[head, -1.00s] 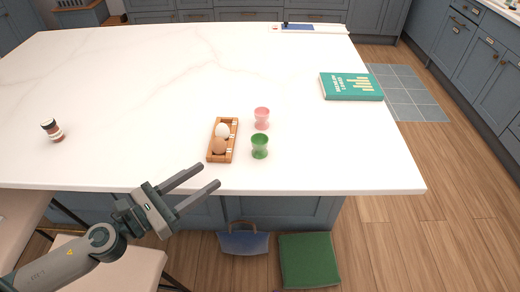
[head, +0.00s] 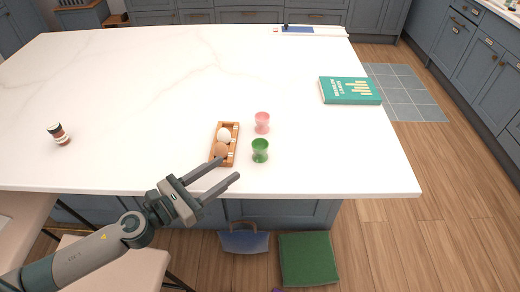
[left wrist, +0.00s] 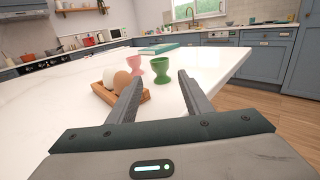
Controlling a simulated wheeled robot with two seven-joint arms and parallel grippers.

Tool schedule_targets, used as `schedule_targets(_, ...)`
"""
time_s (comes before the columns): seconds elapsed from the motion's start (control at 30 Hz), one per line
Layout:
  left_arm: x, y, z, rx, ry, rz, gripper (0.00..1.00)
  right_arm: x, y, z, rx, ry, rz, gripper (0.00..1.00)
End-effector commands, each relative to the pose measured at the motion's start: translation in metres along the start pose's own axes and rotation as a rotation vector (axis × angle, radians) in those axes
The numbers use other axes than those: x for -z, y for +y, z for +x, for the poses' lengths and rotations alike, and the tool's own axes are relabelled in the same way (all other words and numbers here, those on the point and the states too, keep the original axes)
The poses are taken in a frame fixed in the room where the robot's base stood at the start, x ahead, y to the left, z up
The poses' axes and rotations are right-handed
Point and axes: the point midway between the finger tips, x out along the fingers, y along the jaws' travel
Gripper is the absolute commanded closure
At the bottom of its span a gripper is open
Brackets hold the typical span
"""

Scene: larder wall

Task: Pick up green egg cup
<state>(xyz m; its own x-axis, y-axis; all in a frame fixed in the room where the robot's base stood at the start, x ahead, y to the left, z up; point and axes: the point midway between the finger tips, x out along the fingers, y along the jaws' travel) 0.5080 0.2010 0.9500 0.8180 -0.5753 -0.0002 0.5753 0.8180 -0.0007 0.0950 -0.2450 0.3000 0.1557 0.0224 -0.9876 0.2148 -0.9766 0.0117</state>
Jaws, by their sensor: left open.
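The green egg cup (head: 260,150) stands upright on the white island top near its front edge. In the left wrist view the green egg cup (left wrist: 160,70) shows ahead, between the fingertips in the picture. My left gripper (head: 230,168) is open and empty at the front edge, to the left of and nearer than the cup. Its two fingers also show in the left wrist view (left wrist: 158,85), apart from the cup. My right gripper is not in view.
A wooden egg tray (head: 236,128) with two eggs stands just left of the cup. A pink egg cup (head: 262,122) stands close behind. A jar (head: 59,134) is far left, a green book (head: 350,90) at the right. The front right counter is clear.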

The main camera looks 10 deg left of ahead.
Motion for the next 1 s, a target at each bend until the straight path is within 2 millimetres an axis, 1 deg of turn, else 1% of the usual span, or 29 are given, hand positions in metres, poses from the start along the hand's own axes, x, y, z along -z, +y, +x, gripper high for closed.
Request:
schedule_targets(0.03, -0.004, 0.001, 0.006, -0.001, -0.002, 0.0, 0.55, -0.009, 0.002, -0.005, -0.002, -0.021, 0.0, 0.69)
schedule_targets(0.17, -0.004, 0.0, 0.02, 0.0, -0.002, 0.002, 0.55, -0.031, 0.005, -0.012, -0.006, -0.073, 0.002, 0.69)
schedule_targets(0.4, -0.004, 0.0, 0.054, -0.001, -0.001, 0.0, 0.55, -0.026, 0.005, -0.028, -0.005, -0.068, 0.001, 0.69)
schedule_targets(0.5, -0.002, 0.0, 0.063, 0.0, -0.001, -0.001, 0.55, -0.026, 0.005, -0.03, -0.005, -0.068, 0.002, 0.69)
schedule_targets(0.6, -0.001, 0.0, 0.067, 0.0, 0.0, 0.0, 0.55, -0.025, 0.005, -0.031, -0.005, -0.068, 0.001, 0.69)
schedule_targets(1.0, -0.001, 0.0, 0.07, 0.0, -0.001, 0.0, 0.55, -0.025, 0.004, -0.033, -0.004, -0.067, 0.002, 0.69)
